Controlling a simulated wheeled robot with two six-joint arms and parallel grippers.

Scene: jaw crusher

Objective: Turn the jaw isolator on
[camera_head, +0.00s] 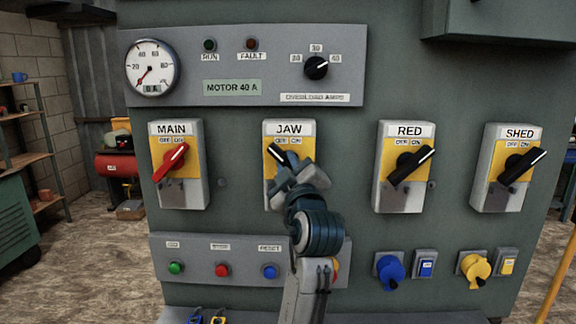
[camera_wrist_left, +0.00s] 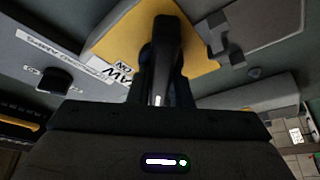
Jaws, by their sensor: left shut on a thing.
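The jaw isolator (camera_head: 271,190) is a grey box with a yellow plate, labelled JAW, in the middle of the switch row. Its black handle (camera_head: 276,152) tilts up and to the left, its tip toward the OFF mark. My left gripper (camera_head: 291,170) is at the front of this switch and hides the lower part of the handle. In the left wrist view the black handle (camera_wrist_left: 166,50) runs down between the fingers of the gripper (camera_wrist_left: 160,92), which is shut on it. My right gripper is not in view.
The MAIN isolator (camera_head: 179,190) with a red handle is to the left; the RED (camera_head: 405,195) and SHED (camera_head: 497,195) isolators are to the right. Their handles tilt up-right, toward ON. A push-button strip (camera_head: 197,269) is below, partly behind my arm. A gauge panel (camera_head: 280,70) is above.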

